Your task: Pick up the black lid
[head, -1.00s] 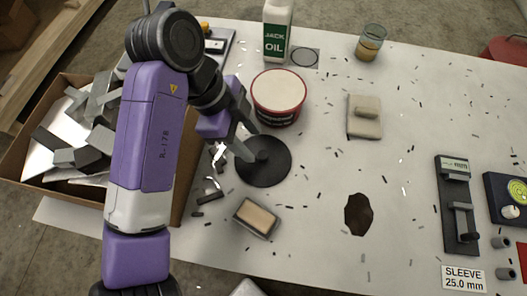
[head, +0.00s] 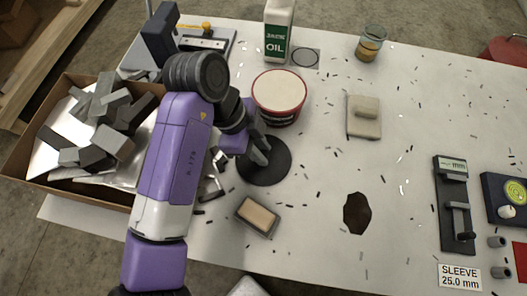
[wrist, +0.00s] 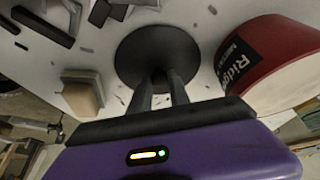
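The black lid (head: 279,171) is a round dark disc with a small knob, lying flat on the white table, beside the red-rimmed tub. In the wrist view the lid (wrist: 137,57) is straight ahead of my gripper (wrist: 161,82). My two fingers are apart, with the knob between or just beyond their tips. I cannot tell whether they press on it. In the head view my gripper (head: 260,155) is over the middle of the lid and hides most of the knob.
The tub (head: 279,92) stands close behind the lid, with an oil bottle (head: 277,38) further back. A brush-like block (head: 257,216) lies in front. A cardboard box of metal offcuts (head: 35,125) is at left. Scattered chips and a dark stain (head: 357,213) lie to the right.

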